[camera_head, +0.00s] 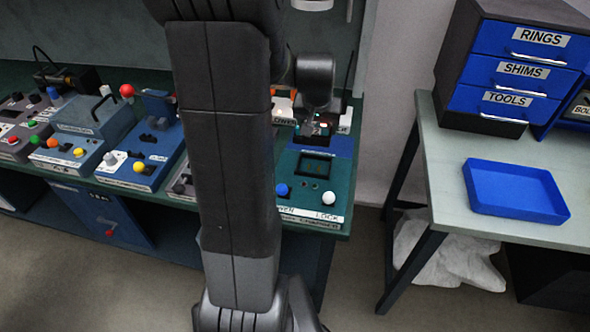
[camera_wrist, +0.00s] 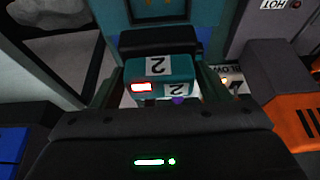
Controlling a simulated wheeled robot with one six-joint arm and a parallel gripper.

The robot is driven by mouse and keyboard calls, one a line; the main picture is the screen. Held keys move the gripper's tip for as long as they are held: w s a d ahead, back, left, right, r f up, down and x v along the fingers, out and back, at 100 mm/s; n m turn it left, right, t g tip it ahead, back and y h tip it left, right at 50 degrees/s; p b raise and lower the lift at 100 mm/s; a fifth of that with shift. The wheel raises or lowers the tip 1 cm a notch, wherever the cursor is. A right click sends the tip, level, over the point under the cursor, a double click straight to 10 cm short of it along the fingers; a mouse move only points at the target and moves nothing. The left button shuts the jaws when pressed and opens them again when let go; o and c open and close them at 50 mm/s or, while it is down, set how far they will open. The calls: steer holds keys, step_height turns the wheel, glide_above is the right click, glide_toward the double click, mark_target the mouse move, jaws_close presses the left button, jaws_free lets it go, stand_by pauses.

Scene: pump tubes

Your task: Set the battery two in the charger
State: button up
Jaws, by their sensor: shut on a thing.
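My gripper (camera_wrist: 158,92) is shut on battery two (camera_wrist: 182,62), a teal block with white "2" labels and a small red light, held between its two fingers in the wrist view. In the head view my gripper (camera_head: 313,126) is above the back part of the bench's right end, partly hidden by my arm. The charger (camera_head: 343,180) looks to be the teal unit there, with a dark rectangular recess, a blue knob and a white knob at its front. The recess looks empty and lies in front of my gripper, apart from the battery.
Several control boxes with coloured knobs, including a blue one (camera_head: 148,165), fill the bench to the left. On the right a separate table holds a blue tray (camera_head: 515,216) and a drawer cabinet (camera_head: 480,115). A gap of floor separates bench and table.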

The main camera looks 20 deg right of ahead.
mark_target(316, 142)
steer(key=f, duration=0.5)
steer(key=shift+s+a+f, duration=0.1)
steer(key=shift+s+a, duration=0.2)
steer(key=shift+f, duration=2.3)
steer(key=shift+f, duration=0.2)
steer(key=o, duration=1.2)
steer(key=shift+o, duration=0.2)
steer(key=shift+r, duration=0.1)
steer(key=shift+s+a+r, duration=0.1)
steer(key=shift+r, duration=0.5)
steer(key=v, duration=1.1)
